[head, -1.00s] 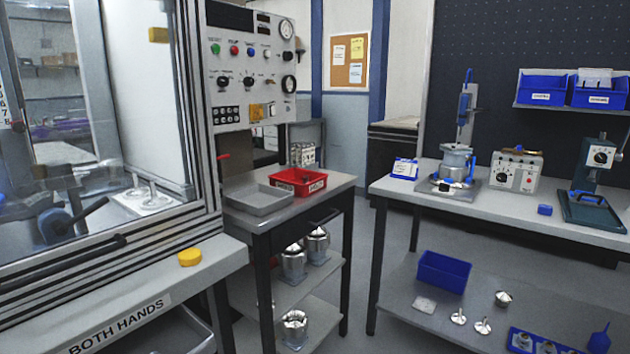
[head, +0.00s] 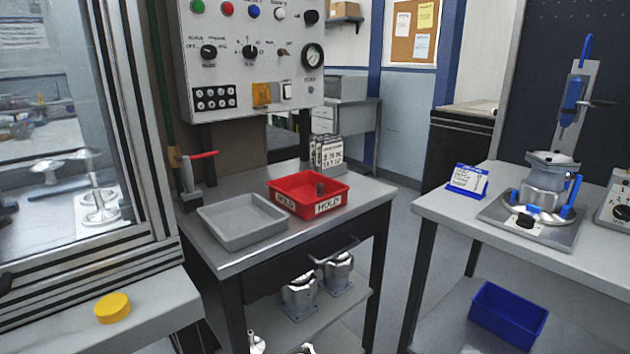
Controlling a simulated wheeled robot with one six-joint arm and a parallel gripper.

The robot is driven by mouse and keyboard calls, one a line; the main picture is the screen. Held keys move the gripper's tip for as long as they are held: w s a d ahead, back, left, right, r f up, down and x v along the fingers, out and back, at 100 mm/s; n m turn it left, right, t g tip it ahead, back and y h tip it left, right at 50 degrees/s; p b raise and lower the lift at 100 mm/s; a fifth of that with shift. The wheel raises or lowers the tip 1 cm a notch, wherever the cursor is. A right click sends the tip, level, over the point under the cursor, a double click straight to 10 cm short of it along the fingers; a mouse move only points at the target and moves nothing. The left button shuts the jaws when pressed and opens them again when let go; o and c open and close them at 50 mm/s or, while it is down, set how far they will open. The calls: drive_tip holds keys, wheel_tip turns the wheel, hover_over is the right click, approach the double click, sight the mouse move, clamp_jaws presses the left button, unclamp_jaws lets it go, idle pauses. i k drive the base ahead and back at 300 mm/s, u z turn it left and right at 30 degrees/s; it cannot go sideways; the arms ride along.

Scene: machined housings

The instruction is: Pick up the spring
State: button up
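No spring can be made out for certain. The bin sits on the metal top of a small black-legged table (head: 232,262), right of a grey tray (head: 243,235) that looks empty. My gripper is not in view.
A machine with a glass window (head: 60,110) and a yellow button (head: 113,308) is at the left. A bench (head: 455,208) with a clamped housing (head: 545,185) stands at the right. Open floor (head: 400,225) lies between the table and the bench.

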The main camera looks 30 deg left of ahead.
sight(319, 189)
drive_tip(key=u, duration=0.35)
drive_tip(key=i, duration=0.85)
drive_tip(key=u, duration=1.45)
drive_tip(key=i, duration=0.75)
drive_tip(key=u, duration=0.8)
